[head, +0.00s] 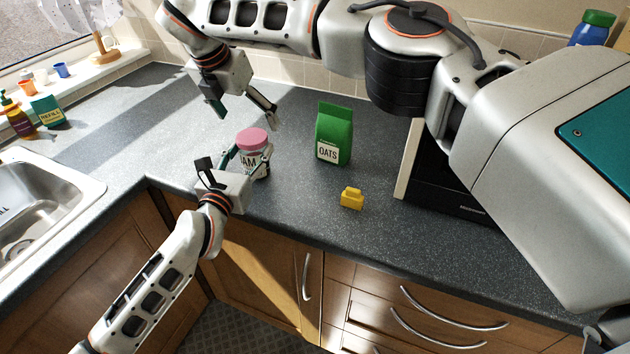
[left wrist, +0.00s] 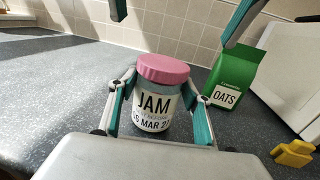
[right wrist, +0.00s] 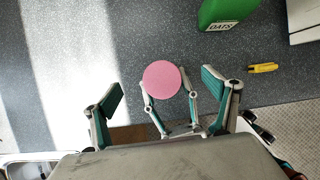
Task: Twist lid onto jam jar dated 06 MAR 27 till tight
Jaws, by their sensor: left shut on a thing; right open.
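The jam jar (head: 256,165) stands upright on the dark worktop near the counter corner. Its label reads JAM and, partly covered, "6 MAR 2" in the left wrist view (left wrist: 157,112). A pink lid (head: 252,138) sits on its mouth and looks level; it also shows in the right wrist view (right wrist: 162,80). I cannot tell how tight it is. My left gripper (head: 242,160) is shut on the jar's sides from the front. My right gripper (head: 248,112) is open and empty, above the jar, its fingers pointing down and apart from the lid.
A green OATS carton (head: 334,135) and a yellow block-like object (head: 352,197) stand right of the jar. A black-and-white appliance (head: 440,180) is further right. The sink (head: 50,190) lies left. Worktop around the jar is mostly clear.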

